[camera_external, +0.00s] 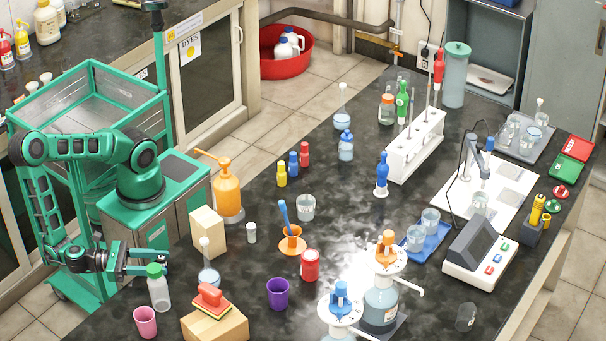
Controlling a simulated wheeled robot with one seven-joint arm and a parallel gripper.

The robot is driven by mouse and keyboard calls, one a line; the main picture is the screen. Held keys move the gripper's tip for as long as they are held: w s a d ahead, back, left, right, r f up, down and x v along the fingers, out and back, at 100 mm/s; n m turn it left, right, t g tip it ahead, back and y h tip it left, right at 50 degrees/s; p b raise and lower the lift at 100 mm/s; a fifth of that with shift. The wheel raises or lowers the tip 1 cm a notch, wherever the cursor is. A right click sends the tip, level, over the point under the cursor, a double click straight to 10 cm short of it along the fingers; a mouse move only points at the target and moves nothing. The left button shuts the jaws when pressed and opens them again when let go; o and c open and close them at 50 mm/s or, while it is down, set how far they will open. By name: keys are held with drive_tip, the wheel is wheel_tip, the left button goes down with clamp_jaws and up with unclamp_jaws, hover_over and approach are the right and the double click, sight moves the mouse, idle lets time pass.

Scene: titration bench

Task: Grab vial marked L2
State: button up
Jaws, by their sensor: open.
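Three small vials stand upright in a diagonal row on the dark bench: a yellow vial (281,174), a blue vial (293,164) and a red vial (305,154). A small clear vial with a pale cap (251,233) stands apart, nearer the front. No marking on any of them is readable at this size, so I cannot tell which is L2. My gripper (152,260) is open at the bench's left edge, close to a green-capped bottle (159,292). It is well to the left of the vials. Whether it touches the bottle is unclear.
A cream box (207,234), a flask (208,277) and an orange pump bottle (228,190) stand between my gripper and the vials.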

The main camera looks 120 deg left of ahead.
drive_tip(key=shift+x, duration=2.8)
drive_tip(key=shift+s+a+r, duration=0.1)
clamp_jaws()
